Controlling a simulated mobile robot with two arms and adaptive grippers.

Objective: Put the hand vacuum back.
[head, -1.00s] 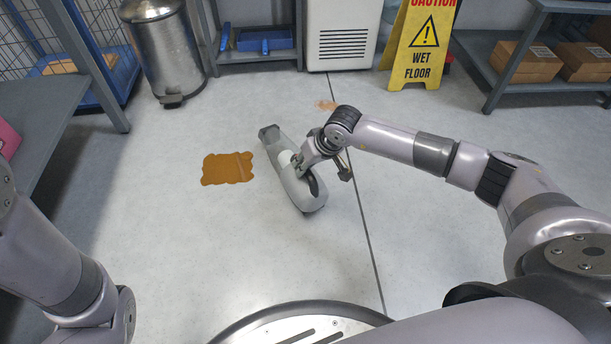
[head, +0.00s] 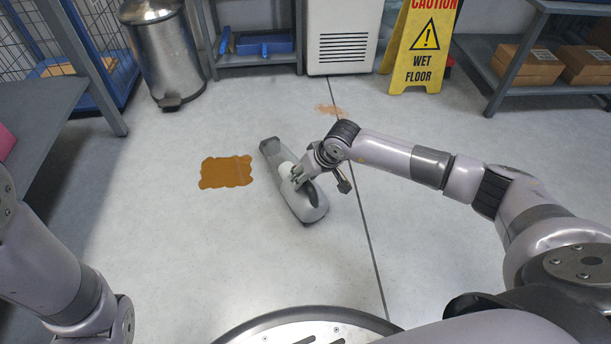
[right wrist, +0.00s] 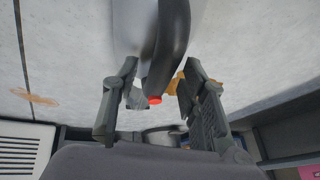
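The hand vacuum (head: 311,207) is grey and white with a dark handle and a clear nozzle end. It is at or just above the floor in the middle of the head view, nozzle pointing up-left. My right gripper (head: 300,179) is at its handle. In the right wrist view, the fingers of my right gripper (right wrist: 161,75) stand on both sides of the dark handle (right wrist: 172,45), which has a red button. Finger contact is hard to see, but vacuum and gripper have moved together. My left gripper is out of view; only its arm shows.
A brown spill (head: 226,172) lies left of the vacuum, and a fainter stain (head: 328,109) lies behind it. A yellow wet floor sign (head: 424,50), white unit (head: 342,40), steel bin (head: 165,55) and shelves (head: 255,58) line the back. The floor at right centre is clear.

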